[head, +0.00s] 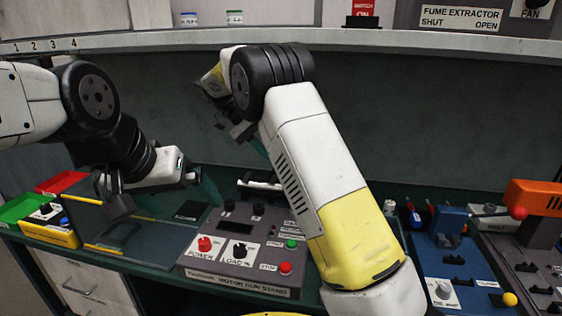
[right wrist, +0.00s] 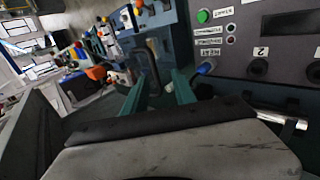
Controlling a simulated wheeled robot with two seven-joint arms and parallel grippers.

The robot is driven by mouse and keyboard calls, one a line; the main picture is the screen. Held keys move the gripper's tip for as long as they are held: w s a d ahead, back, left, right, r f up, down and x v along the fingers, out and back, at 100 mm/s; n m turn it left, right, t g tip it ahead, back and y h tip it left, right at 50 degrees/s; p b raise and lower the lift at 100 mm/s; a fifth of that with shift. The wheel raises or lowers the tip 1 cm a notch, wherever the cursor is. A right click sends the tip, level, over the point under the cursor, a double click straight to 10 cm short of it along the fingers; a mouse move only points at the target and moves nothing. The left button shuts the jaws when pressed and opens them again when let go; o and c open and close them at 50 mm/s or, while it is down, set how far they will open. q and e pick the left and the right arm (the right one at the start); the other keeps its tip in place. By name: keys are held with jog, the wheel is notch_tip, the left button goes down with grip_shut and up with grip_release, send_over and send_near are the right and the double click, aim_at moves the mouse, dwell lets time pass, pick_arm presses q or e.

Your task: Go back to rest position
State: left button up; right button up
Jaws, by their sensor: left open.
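My left arm comes in from the left in the head view. Its gripper (head: 207,188), with teal fingers, is open above the bench, just left of the motor run stand (head: 238,282). I see nothing held in it. My right arm rises from the bottom and bends at a black joint, with its hand largely hidden behind the forearm. In the right wrist view the teal fingers of my right gripper (right wrist: 157,90) are apart, with nothing visible gripped between them.
A blue fixture (head: 440,262) and an orange device (head: 535,197) are at the right. A shelf edge (head: 400,41) runs across the back above the arms.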

jog(key=shift+a+r, duration=0.3)
jog(key=shift+r, duration=0.05)
